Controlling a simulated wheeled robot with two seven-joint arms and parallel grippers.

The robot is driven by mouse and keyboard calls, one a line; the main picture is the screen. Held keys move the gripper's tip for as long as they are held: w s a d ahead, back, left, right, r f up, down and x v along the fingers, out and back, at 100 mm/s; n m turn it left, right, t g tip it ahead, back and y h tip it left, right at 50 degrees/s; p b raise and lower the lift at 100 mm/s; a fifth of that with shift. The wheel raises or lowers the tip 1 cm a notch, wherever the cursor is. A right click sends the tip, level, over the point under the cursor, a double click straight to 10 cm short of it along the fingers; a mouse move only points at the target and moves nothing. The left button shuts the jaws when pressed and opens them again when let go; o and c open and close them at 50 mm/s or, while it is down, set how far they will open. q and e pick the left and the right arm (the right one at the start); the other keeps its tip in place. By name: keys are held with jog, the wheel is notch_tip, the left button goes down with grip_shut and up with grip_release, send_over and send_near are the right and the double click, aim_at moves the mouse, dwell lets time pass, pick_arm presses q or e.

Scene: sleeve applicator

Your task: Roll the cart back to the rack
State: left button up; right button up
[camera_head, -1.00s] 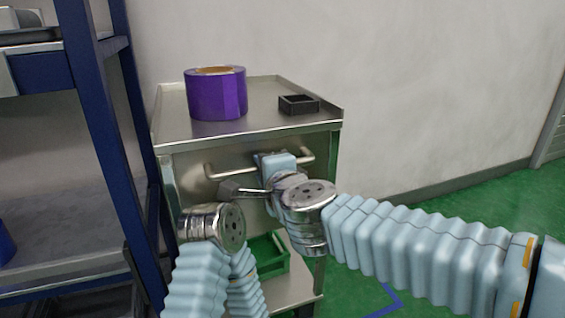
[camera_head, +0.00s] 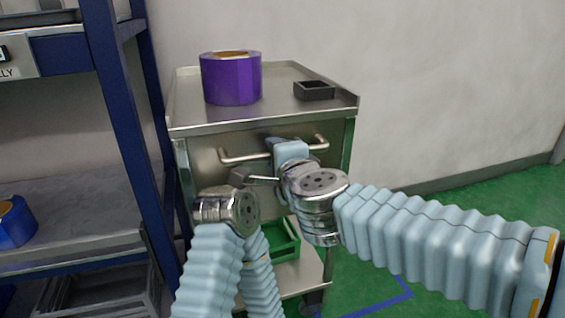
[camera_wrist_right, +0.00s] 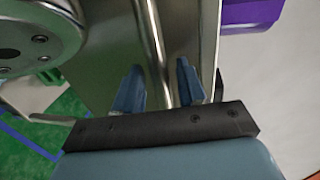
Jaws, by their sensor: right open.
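The metal cart (camera_head: 186,122) stands just right of the rack (camera_head: 125,110), with its bar handle (camera_head: 232,158) facing me. My right gripper (camera_head: 288,148) is at the handle's right half. In the right wrist view its two blue fingers (camera_wrist_right: 158,88) are open and stand on either side of the handle bar (camera_wrist_right: 154,45).
A purple roll (camera_head: 231,80) and a small black tray (camera_head: 314,91) sit on the cart top. A green crate (camera_head: 285,240) is on its lower shelf. A blue roll (camera_head: 14,224) lies on the rack's shelf. Green floor (camera_head: 455,205) is free at the right, before the wall.

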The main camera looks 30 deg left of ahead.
jog(key=p+v, duration=0.1)
jog(key=v, duration=1.2)
jog(key=shift+s+p, duration=0.2)
jog(key=shift+p, duration=0.15)
jog(key=shift+d, duration=0.15)
